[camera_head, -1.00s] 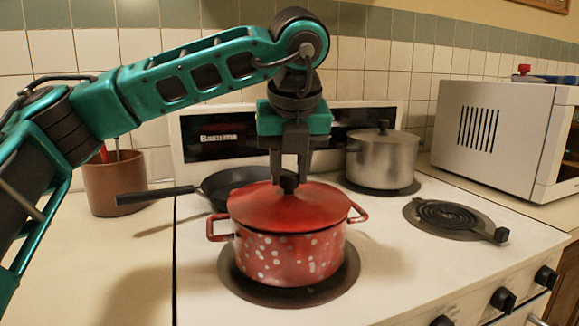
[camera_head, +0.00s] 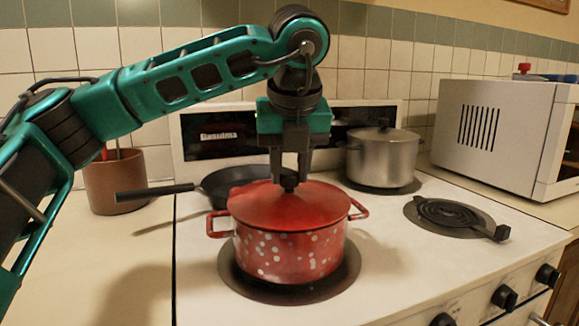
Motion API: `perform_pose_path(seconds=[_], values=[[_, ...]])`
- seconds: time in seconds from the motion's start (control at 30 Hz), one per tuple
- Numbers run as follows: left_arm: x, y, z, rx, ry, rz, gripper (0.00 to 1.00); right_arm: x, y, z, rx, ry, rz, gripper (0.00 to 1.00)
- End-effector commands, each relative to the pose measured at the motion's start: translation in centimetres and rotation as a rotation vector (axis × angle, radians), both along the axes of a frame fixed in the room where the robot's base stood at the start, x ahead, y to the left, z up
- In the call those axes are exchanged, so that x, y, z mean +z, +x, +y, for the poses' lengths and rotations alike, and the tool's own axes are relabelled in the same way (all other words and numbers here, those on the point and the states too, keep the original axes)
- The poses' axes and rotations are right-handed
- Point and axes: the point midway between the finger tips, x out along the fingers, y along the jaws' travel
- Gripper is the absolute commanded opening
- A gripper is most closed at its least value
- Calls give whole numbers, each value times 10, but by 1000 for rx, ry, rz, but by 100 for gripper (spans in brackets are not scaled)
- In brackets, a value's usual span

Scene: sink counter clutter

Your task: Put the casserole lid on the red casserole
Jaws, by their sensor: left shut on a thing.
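The red casserole (camera_head: 290,258) with pale dots stands upright on the front left burner of the stove, its two handles out to the sides. The red casserole lid (camera_head: 270,208) lies level over its mouth, looking seated on the rim; I see no clear gap at the front. My left gripper (camera_head: 289,178) reaches in from the left and points straight down. Its fingers are shut on the lid's dark knob. The casserole's inside is hidden by the lid. My right gripper is not in view.
A black frying pan (camera_head: 235,184) sits behind the casserole, handle pointing left. A steel pot (camera_head: 382,160) stands on the back right burner. A brown crock (camera_head: 117,182) stands left and a white microwave (camera_head: 497,135) right.

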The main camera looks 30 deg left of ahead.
Motion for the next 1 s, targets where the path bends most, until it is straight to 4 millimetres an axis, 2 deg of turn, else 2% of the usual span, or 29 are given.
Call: perform_pose_path(seconds=[0.03, 0.07, 0.33, 0.67, 0.77, 1.0], values=[[-2, 0, -1, 0, 0, 5, 0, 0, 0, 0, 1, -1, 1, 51], [-2, 0, -1, -1, 0, 5, 34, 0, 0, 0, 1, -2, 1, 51], [-2, 0, 0, -1, 0, 5, 60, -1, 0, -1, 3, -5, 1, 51], [1, -1, -1, -2, 0, 6, 62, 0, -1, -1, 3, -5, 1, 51], [12, -5, -4, -2, 0, 5, 62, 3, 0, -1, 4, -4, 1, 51], [61, -21, -16, -2, 0, 1, 62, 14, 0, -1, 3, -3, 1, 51]])
